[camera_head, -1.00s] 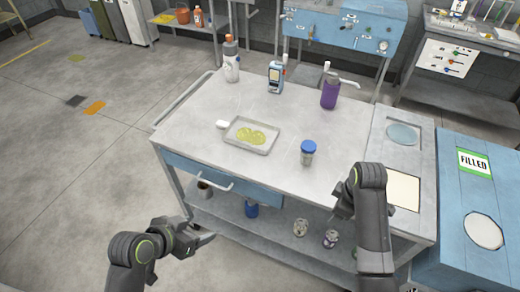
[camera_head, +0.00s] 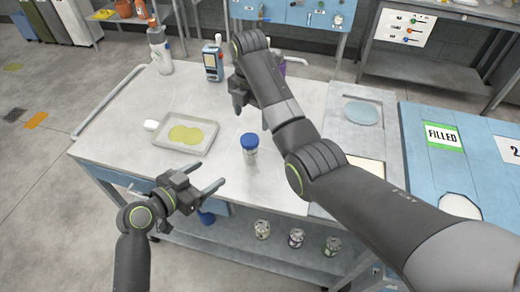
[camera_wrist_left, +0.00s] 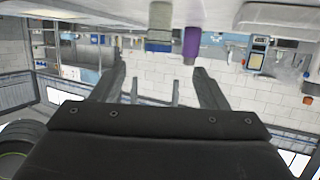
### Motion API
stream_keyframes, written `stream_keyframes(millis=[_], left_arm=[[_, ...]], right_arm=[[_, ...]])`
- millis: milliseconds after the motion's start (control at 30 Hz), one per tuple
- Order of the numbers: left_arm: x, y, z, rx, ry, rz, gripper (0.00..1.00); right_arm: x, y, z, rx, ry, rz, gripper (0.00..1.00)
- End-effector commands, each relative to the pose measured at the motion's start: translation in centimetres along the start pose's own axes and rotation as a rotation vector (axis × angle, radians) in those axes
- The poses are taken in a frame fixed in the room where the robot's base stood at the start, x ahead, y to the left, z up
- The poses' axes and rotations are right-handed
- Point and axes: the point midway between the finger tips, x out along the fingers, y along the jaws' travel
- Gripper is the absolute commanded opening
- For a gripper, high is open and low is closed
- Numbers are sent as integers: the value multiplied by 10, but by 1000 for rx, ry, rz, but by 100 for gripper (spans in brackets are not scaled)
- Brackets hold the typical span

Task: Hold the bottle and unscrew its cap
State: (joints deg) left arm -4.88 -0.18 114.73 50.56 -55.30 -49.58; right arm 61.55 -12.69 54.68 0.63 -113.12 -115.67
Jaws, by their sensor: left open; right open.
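A small clear bottle (camera_head: 250,157) with a blue cap (camera_head: 249,140) stands upright near the front of the grey table. The bottle (camera_wrist_left: 160,17) shows upside down at the top of the left wrist view, beyond the fingers. My left gripper (camera_head: 206,178) is open and empty at the table's front edge, left of and nearer than the bottle, not touching it. Its spread fingers also show in the left wrist view (camera_wrist_left: 160,84). My right gripper (camera_head: 240,102) points down above the table, behind the bottle. It is open and apart from it; its forearm hides part of its fingers.
A tray (camera_head: 207,147) with a yellow-green puddle lies left of the bottle, a white piece (camera_head: 151,125) beside it. A white bottle (camera_head: 160,55), a blue handheld device (camera_head: 213,62) and a partly hidden purple bottle (camera_wrist_left: 192,42) stand farther back. A blue "FILLED" bench (camera_head: 425,118) is right.

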Motion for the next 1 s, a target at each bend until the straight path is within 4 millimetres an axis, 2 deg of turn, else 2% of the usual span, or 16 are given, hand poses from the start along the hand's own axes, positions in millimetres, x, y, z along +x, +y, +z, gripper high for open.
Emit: stream_keyframes(millis=[167,700,1000], left_arm=[[15,0,-1,-3,3,1,67],[113,1,0,-1,-1,3,67],[156,0,0,-1,-1,2,67]], right_arm=[[-1,1,-1,-4,1,0,76],[-1,0,-1,-1,0,1,76],[0,0,0,-1,0,1,76]])
